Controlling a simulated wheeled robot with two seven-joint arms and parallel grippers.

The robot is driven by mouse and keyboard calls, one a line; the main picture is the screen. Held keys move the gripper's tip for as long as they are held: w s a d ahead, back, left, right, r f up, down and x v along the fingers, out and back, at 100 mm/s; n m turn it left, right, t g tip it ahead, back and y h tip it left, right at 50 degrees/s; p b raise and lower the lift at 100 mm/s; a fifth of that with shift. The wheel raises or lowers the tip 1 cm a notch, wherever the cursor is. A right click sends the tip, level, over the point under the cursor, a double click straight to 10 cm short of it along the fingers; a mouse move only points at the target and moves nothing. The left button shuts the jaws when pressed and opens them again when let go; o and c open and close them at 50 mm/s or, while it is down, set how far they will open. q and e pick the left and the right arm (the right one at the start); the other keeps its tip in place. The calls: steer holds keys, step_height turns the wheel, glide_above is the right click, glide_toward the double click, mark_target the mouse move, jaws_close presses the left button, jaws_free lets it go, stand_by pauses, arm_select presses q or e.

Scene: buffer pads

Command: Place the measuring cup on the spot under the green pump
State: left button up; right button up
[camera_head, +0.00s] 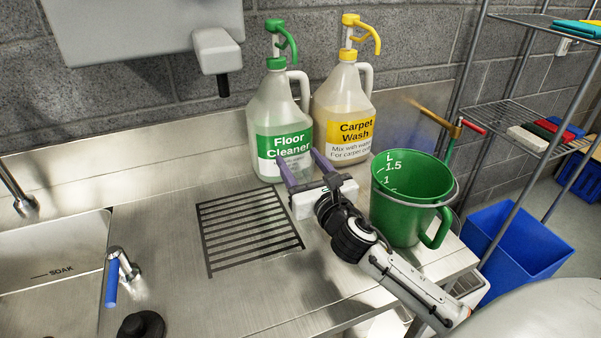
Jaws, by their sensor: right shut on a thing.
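The measuring cup (407,205) is a green bucket-like jug with white litre marks and a handle. It stands upright at the right end of the steel counter. The green pump (277,40) tops the white Floor Cleaner jug (273,112), upright at the back of the counter. My right gripper (302,163) is left of the cup and apart from it. Its purple fingers point toward the lower right of the Floor Cleaner jug and overlap it in the picture. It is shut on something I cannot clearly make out. My left gripper is out of view.
A Carpet Wash jug (343,108) with a yellow pump stands right of the Floor Cleaner jug. A black drain grate (246,231) lies in front. A sink (50,262) and a blue-handled tap are at left. Wire shelves (510,115) and a blue bin (516,245) are at right.

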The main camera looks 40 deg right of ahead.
step_height(320, 180, down, 2)
steer(key=shift+f, duration=0.1)
steer(key=o, duration=1)
steer(key=shift+o, duration=0.2)
steer(key=b+v, duration=0.1)
steer(key=v, duration=1.1)
